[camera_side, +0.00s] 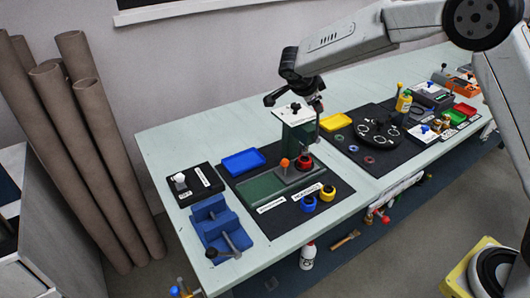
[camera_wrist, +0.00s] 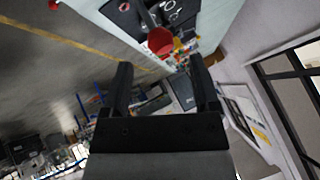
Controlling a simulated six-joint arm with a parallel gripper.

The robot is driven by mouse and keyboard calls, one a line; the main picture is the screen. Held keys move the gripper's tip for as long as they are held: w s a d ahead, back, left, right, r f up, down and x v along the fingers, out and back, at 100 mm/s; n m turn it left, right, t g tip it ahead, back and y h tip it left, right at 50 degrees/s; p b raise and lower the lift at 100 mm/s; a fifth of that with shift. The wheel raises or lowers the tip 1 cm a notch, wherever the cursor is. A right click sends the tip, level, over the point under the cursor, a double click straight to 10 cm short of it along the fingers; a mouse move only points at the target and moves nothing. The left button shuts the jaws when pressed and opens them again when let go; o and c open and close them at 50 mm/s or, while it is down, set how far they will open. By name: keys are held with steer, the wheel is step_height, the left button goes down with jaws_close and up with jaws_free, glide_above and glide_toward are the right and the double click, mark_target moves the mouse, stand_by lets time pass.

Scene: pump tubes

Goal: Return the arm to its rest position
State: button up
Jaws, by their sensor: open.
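My arm reaches in from the upper right of the side view, with its wrist end above the green press (camera_side: 298,135) on the bench. In the side view I cannot clearly tell my gripper fingers from the dark parts above the press. In the wrist view my gripper (camera_wrist: 161,62) is open, its two black fingers wide apart with nothing held between them. A red object (camera_wrist: 160,41) shows beyond the gap, apart from the fingers. The wrist view looks along the room, with the floor at left and the wall at right.
The bench (camera_side: 165,143) holds a blue tray (camera_side: 243,162), a blue vise (camera_side: 218,228), a yellow tray (camera_side: 335,122), red and yellow rings and a round black fixture (camera_side: 378,128). Brown tubes (camera_side: 105,150) lean on the wall at left. Space above the bench's left end is clear.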

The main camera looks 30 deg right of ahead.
steer(key=shift+s+a+r, duration=0.15)
steer(key=shift+a+r, duration=0.1)
steer(key=shift+r, duration=0.05)
steer(key=s+a+f+n+y, duration=0.1)
steer(key=s+f+n+y, duration=0.2)
steer(key=s+n, duration=0.7)
steer(key=s+f+n+y, duration=0.4)
steer(key=s+n, duration=0.7)
steer(key=s, duration=0.6)
steer(key=shift+a+y, duration=0.3)
steer(key=shift+a, duration=0.1)
